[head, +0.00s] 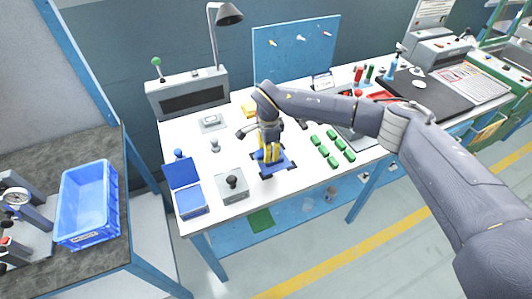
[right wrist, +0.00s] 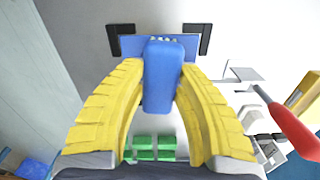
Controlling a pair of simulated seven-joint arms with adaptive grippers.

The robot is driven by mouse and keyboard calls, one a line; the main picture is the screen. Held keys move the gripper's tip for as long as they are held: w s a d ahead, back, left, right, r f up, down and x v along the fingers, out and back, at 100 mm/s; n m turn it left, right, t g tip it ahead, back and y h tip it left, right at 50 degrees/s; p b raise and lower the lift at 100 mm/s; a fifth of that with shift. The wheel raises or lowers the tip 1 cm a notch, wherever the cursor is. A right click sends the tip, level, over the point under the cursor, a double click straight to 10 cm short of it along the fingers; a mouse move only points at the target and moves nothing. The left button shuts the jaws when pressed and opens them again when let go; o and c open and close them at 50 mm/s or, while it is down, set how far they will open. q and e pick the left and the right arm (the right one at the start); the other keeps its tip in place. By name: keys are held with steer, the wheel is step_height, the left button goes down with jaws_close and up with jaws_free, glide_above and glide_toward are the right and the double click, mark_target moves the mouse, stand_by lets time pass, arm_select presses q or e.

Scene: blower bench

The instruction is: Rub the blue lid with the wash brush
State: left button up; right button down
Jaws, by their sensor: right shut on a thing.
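My right gripper (head: 268,158) is over the middle of the white bench, pointing down, with yellow fingers. It is shut on the wash brush, whose blue body (right wrist: 163,80) shows between the fingers in the right wrist view. Small pale tufts show at the brush's far end. The flat blue lid (head: 283,163) lies under the gripper between black corner pieces; part of it also shows in the right wrist view (right wrist: 130,45). The brush and fingers hide much of the lid. I cannot tell whether the brush touches it. My left gripper is not in view.
An open blue case (head: 190,202) and a grey block with a black knob (head: 232,185) stand left of the lid. Several green blocks (head: 333,162) lie to the right. A blue crate (head: 88,205) sits on the side table. A lamp (head: 228,14) stands at the back.

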steer(key=shift+w+d, duration=0.35)
steer(key=shift+d, duration=0.5)
steer(key=shift+w+d, duration=0.35)
steer(key=shift+d, duration=0.45)
steer(key=shift+w+d, duration=0.35)
steer(key=shift+d, duration=0.5)
step_height(320, 180, up, 2)
steer(key=shift+w+r, duration=0.1)
steer(key=shift+r, duration=0.1)
step_height(320, 180, up, 6)
steer(key=shift+f, duration=0.1)
